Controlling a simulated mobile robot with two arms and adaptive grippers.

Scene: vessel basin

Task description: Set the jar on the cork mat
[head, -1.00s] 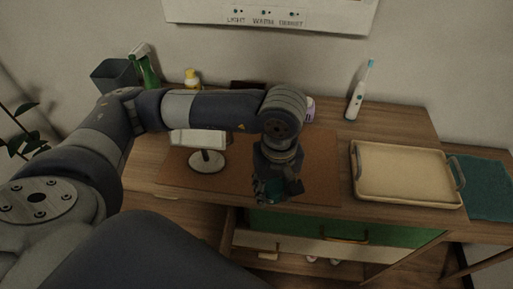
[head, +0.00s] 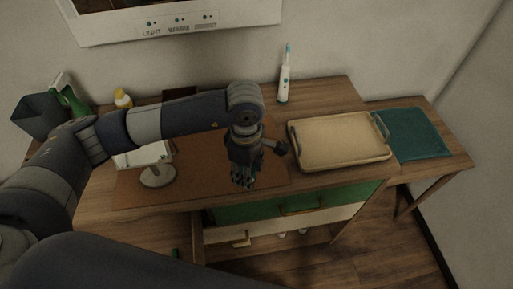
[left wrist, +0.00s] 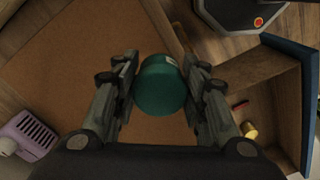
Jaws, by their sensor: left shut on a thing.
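My left gripper (head: 243,182) is shut on the jar in the head view, near the front edge of the brown cork mat (head: 200,185). The jar is mostly hidden there by the fingers. In the left wrist view, the jar (left wrist: 160,88) shows as a round dark-teal top between the two fingers of my left gripper (left wrist: 160,80). The cork mat (left wrist: 80,70) lies behind it in that view. Whether the jar touches the mat cannot be told. My right gripper is not in view.
A round-based stand (head: 158,176) is on the mat's left part. A beige tray (head: 340,142) is to the right, with a teal cloth (head: 412,132) beyond. A toothbrush (head: 284,85) stands at the back. A lilac object (left wrist: 25,135) lies left in the wrist view. An open drawer (left wrist: 265,75) is below.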

